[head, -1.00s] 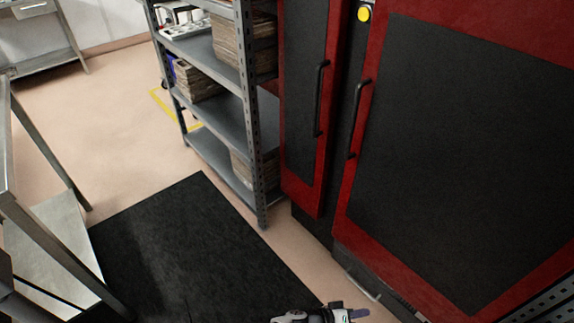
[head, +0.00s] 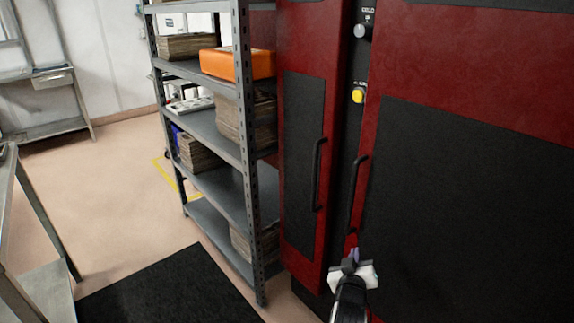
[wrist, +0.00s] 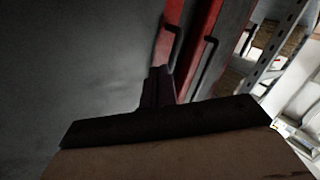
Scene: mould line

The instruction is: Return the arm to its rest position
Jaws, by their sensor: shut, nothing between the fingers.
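My gripper (head: 353,255) is in the lower middle of the head view, in front of the red and black cabinet. Its fingers are together with nothing between them. They point up toward the lower end of the right door's black handle (head: 357,195); I cannot tell how far off it is. In the wrist view my shut fingers (wrist: 158,85) stand up at the centre, against the dark door panel (wrist: 80,65). Two handles show beyond them at the upper right.
A grey metal shelf rack (head: 245,150) with stacked brown boards and an orange case (head: 237,64) stands left of the cabinet (head: 480,65). A black mat (head: 170,290) lies on the floor before it. A metal table (head: 45,215) is at the left edge. Open floor lies between.

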